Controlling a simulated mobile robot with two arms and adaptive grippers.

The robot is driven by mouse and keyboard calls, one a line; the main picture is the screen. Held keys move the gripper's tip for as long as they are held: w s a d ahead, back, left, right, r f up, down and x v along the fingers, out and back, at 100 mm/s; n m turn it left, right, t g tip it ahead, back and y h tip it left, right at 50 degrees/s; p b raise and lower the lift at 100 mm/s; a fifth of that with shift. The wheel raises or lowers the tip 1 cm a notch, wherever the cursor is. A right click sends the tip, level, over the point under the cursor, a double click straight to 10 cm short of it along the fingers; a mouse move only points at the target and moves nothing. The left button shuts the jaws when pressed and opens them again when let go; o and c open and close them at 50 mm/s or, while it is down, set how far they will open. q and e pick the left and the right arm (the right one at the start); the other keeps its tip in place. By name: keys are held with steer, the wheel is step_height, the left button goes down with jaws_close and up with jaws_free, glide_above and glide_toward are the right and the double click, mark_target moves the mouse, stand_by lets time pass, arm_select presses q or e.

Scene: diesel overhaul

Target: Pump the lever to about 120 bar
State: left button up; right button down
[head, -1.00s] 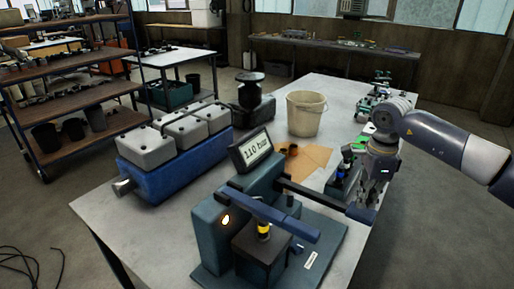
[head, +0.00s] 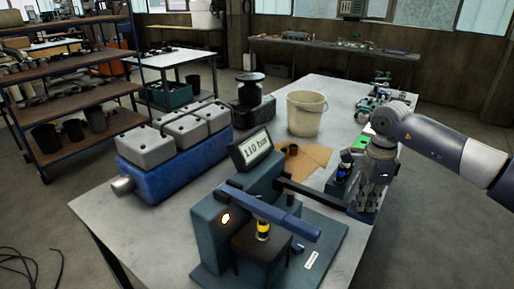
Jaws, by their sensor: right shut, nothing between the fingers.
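The teal test pump (head: 205,240) stands on the near part of the table, with a tilted display (head: 252,149) reading 110 bar. A blue bar (head: 290,226) crosses the front of the pump above a yellow-banded part (head: 263,231). My left gripper is not in view.
A blue engine block with grey covers (head: 172,180) lies at the left of the table (head: 150,230). A cream bucket (head: 305,115) and a brown sheet (head: 318,157) are behind the pump. Small bottles (head: 343,172) stand close left of my right gripper.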

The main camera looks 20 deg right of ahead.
steer(key=shift+f, duration=0.45)
steer(key=shift+r, duration=0.1)
steer(key=shift+s+d+r+p, duration=0.1)
steer(key=shift+r+p, duration=0.2)
steer(key=shift+r, duration=0.2)
steer(key=shift+s+d+r+p, duration=0.1)
steer(key=shift+r+p, duration=0.2)
steer(key=shift+r, duration=0.2)
steer(key=shift+s+r, duration=0.1)
steer(key=shift+r, duration=0.1)
steer(key=shift+r, duration=0.1)
steer(key=shift+r+p, duration=0.25)
steer(key=shift+p, duration=0.15)
steer(key=shift+r+p, duration=1.2)
steer(key=shift+r, duration=0.5)
steer(key=shift+f, duration=0.1)
